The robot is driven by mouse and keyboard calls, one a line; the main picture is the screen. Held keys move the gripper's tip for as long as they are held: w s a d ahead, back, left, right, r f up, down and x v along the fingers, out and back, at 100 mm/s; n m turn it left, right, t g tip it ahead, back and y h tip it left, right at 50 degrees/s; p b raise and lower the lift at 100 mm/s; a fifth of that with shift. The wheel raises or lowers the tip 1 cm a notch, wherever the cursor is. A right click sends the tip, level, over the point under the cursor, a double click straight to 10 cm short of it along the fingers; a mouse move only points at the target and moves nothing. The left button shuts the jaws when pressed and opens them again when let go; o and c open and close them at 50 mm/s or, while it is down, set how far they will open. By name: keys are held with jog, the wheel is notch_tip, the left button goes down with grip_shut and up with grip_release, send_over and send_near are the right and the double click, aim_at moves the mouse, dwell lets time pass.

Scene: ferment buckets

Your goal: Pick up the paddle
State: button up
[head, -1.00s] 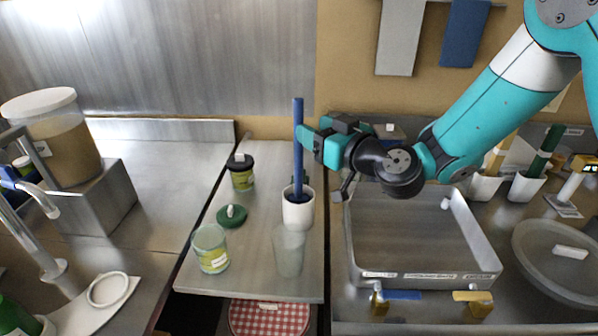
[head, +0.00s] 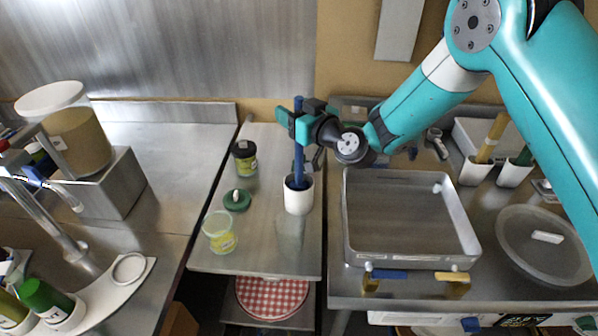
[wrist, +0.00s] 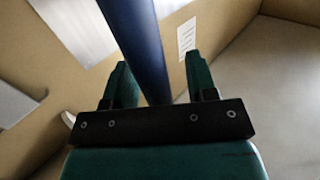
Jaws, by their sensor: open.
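The blue paddle (head: 298,160) stands nearly upright in a white cup (head: 298,197) on the narrow middle counter. Its lower end is hidden inside the cup. My gripper (head: 293,120) is open at the upper part of the paddle's handle. In the wrist view the blue handle (wrist: 140,40) runs between the two green fingers of my gripper (wrist: 158,75), with a visible gap to each finger.
A dark-lidded jar (head: 244,158), a green lid (head: 237,200) and an open clear jar (head: 220,233) stand left of the cup. A metal tray (head: 410,262) lies to the right. Other handles stand in white cups (head: 474,171) further right.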

jog(key=shift+c, duration=0.2)
grip_shut()
jog(key=shift+r, duration=0.15)
